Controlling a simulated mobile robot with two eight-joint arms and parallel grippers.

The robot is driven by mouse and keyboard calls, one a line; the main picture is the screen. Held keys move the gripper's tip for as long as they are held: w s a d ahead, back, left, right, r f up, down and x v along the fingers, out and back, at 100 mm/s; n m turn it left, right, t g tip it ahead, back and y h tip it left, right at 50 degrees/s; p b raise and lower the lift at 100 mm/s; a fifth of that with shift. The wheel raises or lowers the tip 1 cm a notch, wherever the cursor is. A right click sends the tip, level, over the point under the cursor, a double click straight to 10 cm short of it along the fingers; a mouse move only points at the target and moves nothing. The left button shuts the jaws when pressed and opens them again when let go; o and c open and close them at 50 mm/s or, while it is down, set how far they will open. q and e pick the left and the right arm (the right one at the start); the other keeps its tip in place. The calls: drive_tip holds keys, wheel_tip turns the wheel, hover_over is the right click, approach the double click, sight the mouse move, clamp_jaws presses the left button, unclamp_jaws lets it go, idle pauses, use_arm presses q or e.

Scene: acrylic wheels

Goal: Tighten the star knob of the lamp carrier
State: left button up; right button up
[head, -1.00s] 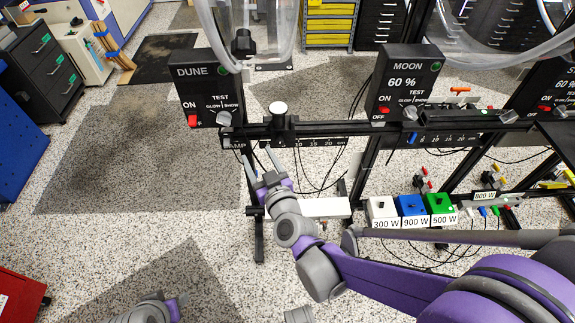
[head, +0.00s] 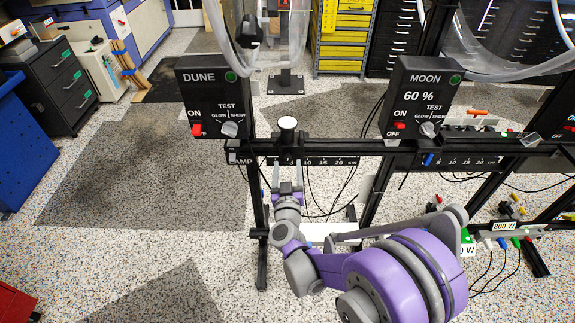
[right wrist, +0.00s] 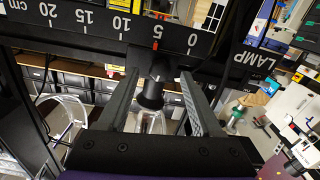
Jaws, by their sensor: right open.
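My right gripper (head: 287,170) reaches up to the rail just below the carrier. In the right wrist view its two fingers (right wrist: 157,88) are open, one on each side of the knob, with gaps on both sides. In the head view the knob is hidden. My left gripper is not in view.
The DUNE box (head: 212,97) and the MOON box (head: 420,97) stand above the rail. The scale (right wrist: 100,22) runs along it. Dark cables (head: 345,185) hang below, right of my gripper. Speckled floor is open on the left.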

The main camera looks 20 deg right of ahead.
drive_tip(key=shift+w+d, duration=0.25)
drive_tip(key=shift+w, duration=0.45)
clamp_jaws()
